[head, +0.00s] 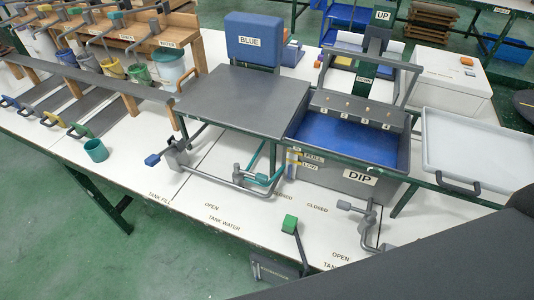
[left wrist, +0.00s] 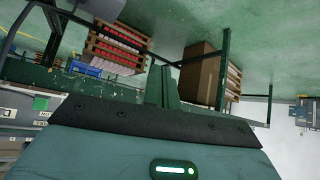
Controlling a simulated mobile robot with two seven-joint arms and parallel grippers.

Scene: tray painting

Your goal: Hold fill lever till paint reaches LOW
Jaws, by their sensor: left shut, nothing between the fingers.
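The grey lever with a blue handle (head: 152,160) stands above the TANK FILL lettering (head: 160,198). The dip tank (head: 335,180) is grey, with a DIP label on its front and FULL and LOW marks (head: 310,166) beside a narrow gauge strip. The level in that strip is too small to read. Blue shows in the open basin (head: 340,143) above. My left gripper (left wrist: 165,85) shows in the left wrist view, shut and empty, with no lever near it. It is not seen in the head view. My right gripper is not in view.
A teal-handled lever (head: 270,178) stands by the TANK WATER lettering. A green-handled lever (head: 290,223) is at the front edge. A white tray (head: 470,150) is at the right. A teal cup (head: 96,150) stands at the left. A dark part of mine covers the lower right.

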